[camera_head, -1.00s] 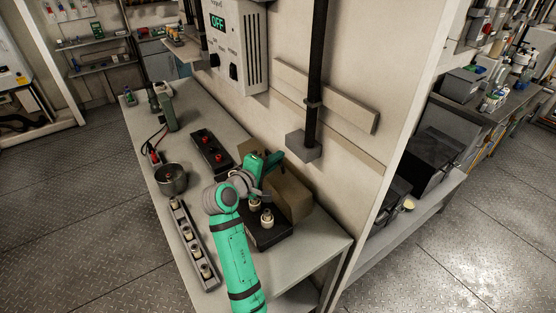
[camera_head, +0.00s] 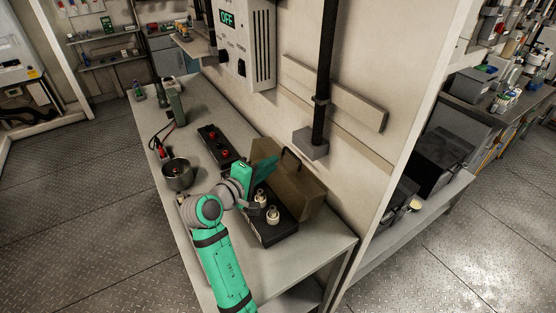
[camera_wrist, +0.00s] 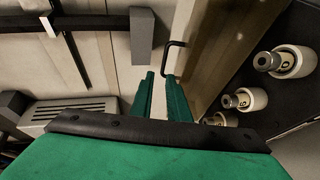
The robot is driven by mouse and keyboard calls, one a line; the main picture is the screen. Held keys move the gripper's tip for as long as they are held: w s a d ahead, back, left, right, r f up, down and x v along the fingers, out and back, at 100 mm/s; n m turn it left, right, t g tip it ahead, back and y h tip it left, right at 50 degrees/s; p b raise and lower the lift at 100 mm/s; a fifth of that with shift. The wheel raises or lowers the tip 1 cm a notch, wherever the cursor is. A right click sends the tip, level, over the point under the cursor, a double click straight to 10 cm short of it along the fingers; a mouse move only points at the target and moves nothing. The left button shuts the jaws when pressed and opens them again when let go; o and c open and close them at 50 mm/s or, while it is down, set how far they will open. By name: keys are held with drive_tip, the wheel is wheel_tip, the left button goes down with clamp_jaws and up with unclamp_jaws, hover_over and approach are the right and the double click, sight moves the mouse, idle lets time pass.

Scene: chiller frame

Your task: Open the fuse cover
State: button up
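The fuse cover (camera_head: 300,190) is a brownish box-like lid with a dark handle (camera_head: 289,160). It stands tilted up along the wall side of the dark fuse base (camera_head: 275,234), leaving the pale fuses (camera_head: 273,216) exposed. In the wrist view the cover (camera_wrist: 215,50) is right of the fingers, its handle (camera_wrist: 168,60) just beyond the right fingertip. Fuses (camera_wrist: 285,62) show on the base at right. My gripper (camera_head: 264,170) is beside the cover's left end; in the wrist view my gripper (camera_wrist: 160,80) has a gap between its green fingers and holds nothing visible.
A metal pot (camera_head: 178,174) and a black block with red knobs (camera_head: 218,145) are on the bench left of the base. A wall box reading OFF (camera_head: 245,40) and a dark vertical pipe (camera_head: 325,75) are behind. The bench's front right is clear.

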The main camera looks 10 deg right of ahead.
drive_tip(key=v, duration=0.3)
drive_tip(key=shift+s+a, duration=0.1)
drive_tip(key=shift+s, duration=0.1)
idle(0.4)
